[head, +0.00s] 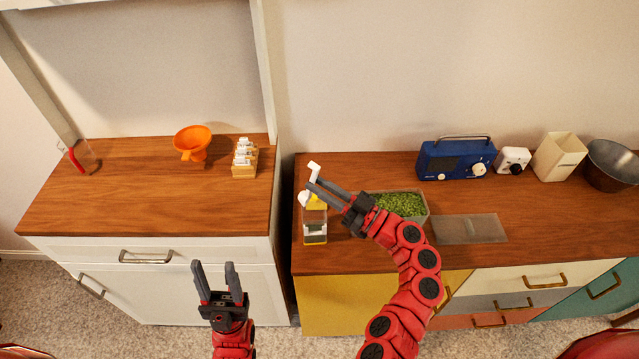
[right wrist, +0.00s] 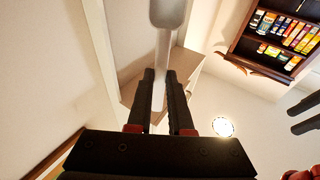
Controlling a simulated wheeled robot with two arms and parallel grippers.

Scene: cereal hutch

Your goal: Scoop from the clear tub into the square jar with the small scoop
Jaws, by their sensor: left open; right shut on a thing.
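The clear tub (head: 427,215) stands open on the right-hand counter, with green bits (head: 400,203) inside. The square jar (head: 315,228) stands left of it near the counter's left end; it is see-through with yellow near its base. My right gripper (head: 316,184) is above and behind the jar, shut on the small scoop (head: 314,170). In the right wrist view the pale scoop (right wrist: 167,14) points away from between the fingers; whether it holds anything cannot be told. White and yellow parts show at the jar's top, partly hidden by my gripper. My left gripper (head: 214,268) is open and empty, in front of the left cabinet.
A flat translucent lid (head: 470,228) lies right of the tub. A blue radio (head: 456,159), a white device (head: 512,160), a cream container (head: 558,156) and a metal pot (head: 611,165) stand behind. An orange funnel (head: 193,142) and small rack (head: 244,160) are on the left counter.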

